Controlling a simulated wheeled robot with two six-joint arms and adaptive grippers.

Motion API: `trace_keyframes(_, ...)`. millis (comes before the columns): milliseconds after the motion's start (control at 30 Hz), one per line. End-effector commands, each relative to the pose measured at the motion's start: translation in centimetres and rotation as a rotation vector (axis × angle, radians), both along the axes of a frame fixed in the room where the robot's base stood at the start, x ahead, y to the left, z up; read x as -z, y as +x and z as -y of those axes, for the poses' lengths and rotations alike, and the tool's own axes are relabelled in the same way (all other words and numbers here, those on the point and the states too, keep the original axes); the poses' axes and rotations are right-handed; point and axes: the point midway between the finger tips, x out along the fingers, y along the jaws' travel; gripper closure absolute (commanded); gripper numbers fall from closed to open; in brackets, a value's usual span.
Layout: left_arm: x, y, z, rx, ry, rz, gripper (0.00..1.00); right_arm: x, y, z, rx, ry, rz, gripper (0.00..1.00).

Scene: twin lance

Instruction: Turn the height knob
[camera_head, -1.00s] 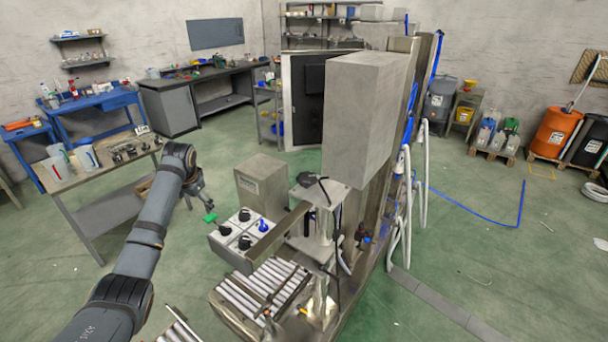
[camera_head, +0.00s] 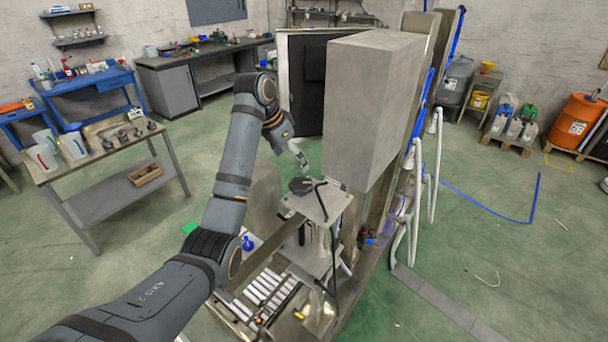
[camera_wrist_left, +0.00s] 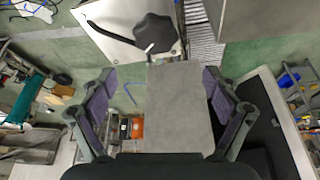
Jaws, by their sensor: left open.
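A black lobed knob (camera_head: 300,186), which I take to be the height knob, sits on top of a pale metal plate (camera_head: 325,205) on a post. In the left wrist view the knob (camera_wrist_left: 155,32) is at the top centre, beyond my fingers. My left gripper (camera_head: 298,155) is just above and behind the knob in the head view, small and partly hidden by my wrist. In the left wrist view its fingers (camera_wrist_left: 158,82) are wide apart with nothing gripped. They are not touching the knob. My right gripper is not in view.
A tall grey box (camera_head: 370,105) stands close to the right of the plate. A lower grey box (camera_head: 266,190) is partly hidden behind my left arm. A roller conveyor (camera_head: 262,295) lies below. A black cable or lever runs beside the knob.

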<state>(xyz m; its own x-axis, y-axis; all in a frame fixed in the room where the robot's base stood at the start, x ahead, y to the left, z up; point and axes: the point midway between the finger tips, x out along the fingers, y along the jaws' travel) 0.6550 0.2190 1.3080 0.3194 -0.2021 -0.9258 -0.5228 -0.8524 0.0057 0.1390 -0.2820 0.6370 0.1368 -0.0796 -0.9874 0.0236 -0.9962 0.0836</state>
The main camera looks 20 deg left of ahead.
Motion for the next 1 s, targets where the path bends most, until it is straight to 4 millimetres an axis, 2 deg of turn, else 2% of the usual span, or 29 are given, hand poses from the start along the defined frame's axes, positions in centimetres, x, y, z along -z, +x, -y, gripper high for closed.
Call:
trace_keyframes(33, 0.8, 0.1, 0.1, 0.0, 0.0, 0.0, 0.11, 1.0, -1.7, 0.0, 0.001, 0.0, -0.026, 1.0)
trace_keyframes(167, 3.2, 0.7, 0.5, 0.0, -0.001, 0.0, 0.11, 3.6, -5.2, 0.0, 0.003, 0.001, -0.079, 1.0)
trace_keyframes(267, 3.9, 1.4, 1.0, 0.0, -0.001, -0.007, 0.11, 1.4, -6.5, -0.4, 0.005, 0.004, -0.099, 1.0)
trace_keyframes(367, 5.8, 2.1, 1.4, 0.0, -0.001, -0.005, 0.11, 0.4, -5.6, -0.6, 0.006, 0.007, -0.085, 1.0)
trace_keyframes(500, 8.0, 2.8, 1.8, -0.001, -0.001, -0.004, 0.11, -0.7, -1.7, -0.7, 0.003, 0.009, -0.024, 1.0)
trace_keyframes(600, 9.0, 3.1, 2.0, -0.002, 0.0, -0.002, 0.11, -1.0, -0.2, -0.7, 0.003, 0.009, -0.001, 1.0)
trace_keyframes(700, 9.5, 3.2, 2.1, -0.001, 0.0, -0.001, 0.11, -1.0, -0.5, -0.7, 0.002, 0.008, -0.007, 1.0)
trace_keyframes(900, 9.6, 3.3, 2.0, -0.001, 0.0, 0.0, 0.11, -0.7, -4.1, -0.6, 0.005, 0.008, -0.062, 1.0)
trace_keyframes(933, 9.6, 3.3, 2.0, -0.001, 0.0, 0.0, 0.12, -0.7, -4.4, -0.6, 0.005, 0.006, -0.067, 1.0)
trace_keyframes(1000, 9.6, 3.3, 2.0, -0.001, 0.0, 0.0, 0.22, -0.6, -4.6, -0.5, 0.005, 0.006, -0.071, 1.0)
